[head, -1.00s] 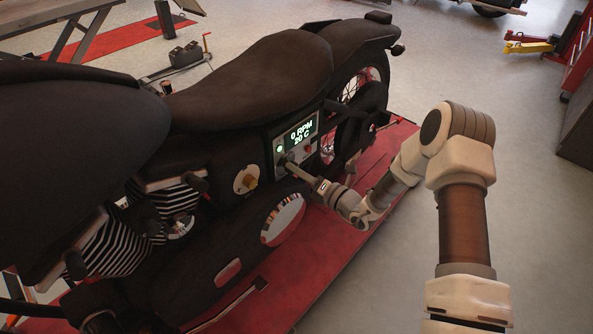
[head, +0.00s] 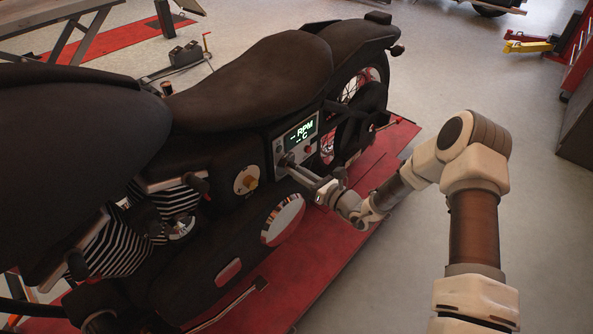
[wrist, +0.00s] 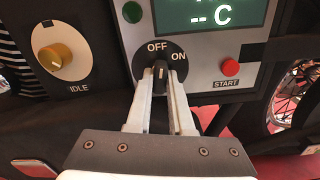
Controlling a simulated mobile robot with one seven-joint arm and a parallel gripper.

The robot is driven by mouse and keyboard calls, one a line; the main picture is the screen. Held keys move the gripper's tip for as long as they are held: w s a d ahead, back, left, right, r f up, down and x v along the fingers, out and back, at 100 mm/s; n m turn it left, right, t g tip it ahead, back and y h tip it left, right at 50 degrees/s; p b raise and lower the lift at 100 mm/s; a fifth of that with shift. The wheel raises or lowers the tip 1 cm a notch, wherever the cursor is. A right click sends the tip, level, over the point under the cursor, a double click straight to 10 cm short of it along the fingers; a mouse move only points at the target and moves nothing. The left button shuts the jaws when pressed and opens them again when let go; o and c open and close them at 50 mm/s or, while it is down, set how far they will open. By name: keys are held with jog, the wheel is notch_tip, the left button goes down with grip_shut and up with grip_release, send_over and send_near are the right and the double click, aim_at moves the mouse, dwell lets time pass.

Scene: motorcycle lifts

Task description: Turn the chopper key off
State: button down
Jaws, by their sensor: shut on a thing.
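The chopper (head: 270,75) is a black motorcycle with a grey control panel (head: 279,152) on its side. The panel's display (head: 301,133) reads "-- RPM" and "-- C". In the wrist view the key (wrist: 160,76) is a black knob on a round dial marked OFF and ON. The knob stands upright, its top near the OFF mark. My gripper (wrist: 161,88) is shut on the key, one pale finger on each side. In the head view my gripper (head: 290,163) reaches the panel from the right and hides most of the key.
A red START button (wrist: 230,67) is right of the key, and an unlit green light (wrist: 132,12) is above left. A yellow IDLE knob (wrist: 56,56) is further left. The chopper stands on a red lift platform (head: 330,245). Grey floor (head: 430,80) lies open at the right.

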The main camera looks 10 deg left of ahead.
jog(key=shift+n, duration=1.1)
jog(key=c, duration=0.8)
grip_release()
jog(key=p+v, duration=0.3)
jog(key=v, duration=1.4)
jog(key=shift+s+d+p, duration=0.15)
jog(key=shift+d+p, duration=0.05)
jog(key=shift+p, duration=0.15)
